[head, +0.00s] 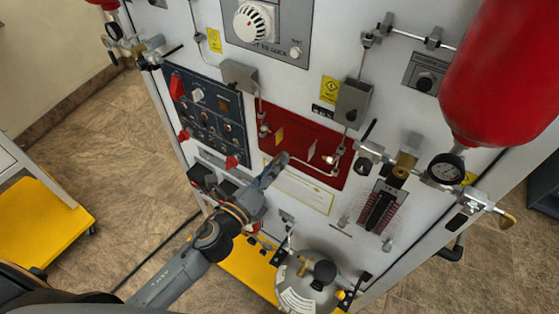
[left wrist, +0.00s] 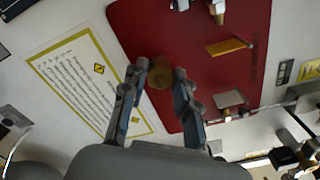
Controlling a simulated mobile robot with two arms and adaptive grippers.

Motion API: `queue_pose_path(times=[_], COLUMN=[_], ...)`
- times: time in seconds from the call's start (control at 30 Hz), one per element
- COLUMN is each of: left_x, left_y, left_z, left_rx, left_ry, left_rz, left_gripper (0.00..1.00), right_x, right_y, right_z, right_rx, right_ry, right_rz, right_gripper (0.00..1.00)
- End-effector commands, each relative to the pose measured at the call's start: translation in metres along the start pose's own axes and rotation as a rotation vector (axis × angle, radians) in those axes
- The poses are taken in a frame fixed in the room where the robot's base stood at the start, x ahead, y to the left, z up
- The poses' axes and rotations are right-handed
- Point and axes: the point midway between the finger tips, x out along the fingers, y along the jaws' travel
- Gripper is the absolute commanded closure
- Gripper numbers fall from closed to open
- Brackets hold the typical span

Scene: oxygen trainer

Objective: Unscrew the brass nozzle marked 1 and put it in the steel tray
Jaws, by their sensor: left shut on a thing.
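My left gripper (head: 281,158) reaches up from lower left to the lower part of the red panel (head: 302,126). In the left wrist view its two fingers (left wrist: 161,80) stand a small gap apart, with a round brass-coloured piece (left wrist: 159,92) between them, against the red panel (left wrist: 150,22). The gripper is shut on this piece, which looks like the brass nozzle; no number is legible on it. Whether it is still attached to the panel cannot be told. In the head view the gripper hides it. I cannot identify the steel tray in either view. My right gripper is not in view.
A yellow-bordered text card (head: 298,188) is below the red panel. A yellow tag (left wrist: 230,46) and pipe fittings (left wrist: 217,8) sit on the panel. A large red cylinder (head: 503,75) is at right, a small grey cylinder (head: 308,288) below. A yellow-shelved cart (head: 45,222) stands at left.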

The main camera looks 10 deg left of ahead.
Motion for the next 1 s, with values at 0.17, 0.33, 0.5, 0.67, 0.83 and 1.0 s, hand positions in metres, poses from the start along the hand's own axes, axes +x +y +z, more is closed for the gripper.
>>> queue_pose_path(times=[0.17, 0.33, 0.5, 0.67, 0.83, 1.0], left_x=[0.000, 0.000, 0.000, -0.001, -0.001, -0.001], left_y=[0.000, 0.000, -0.001, 0.001, 0.001, -0.001], left_z=[0.001, 0.000, 0.001, 0.000, 0.000, 0.002], left_rx=[-0.239, -0.243, -0.400, -0.548, -0.545, -0.760], left_ry=[-0.002, -0.001, -0.003, -0.002, -0.001, -0.003], left_rz=[0.001, 0.001, 0.003, 0.002, 0.002, 0.003], left_gripper=[0.98, 0.98, 0.98, 0.98, 0.98, 0.98], right_x=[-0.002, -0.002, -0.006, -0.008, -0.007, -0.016], right_y=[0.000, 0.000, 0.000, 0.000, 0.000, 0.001], right_z=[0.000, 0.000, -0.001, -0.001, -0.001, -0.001], right_rx=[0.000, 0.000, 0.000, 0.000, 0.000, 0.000], right_ry=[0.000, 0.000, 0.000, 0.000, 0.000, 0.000], right_rz=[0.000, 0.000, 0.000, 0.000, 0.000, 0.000], right_gripper=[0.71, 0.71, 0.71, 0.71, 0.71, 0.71])
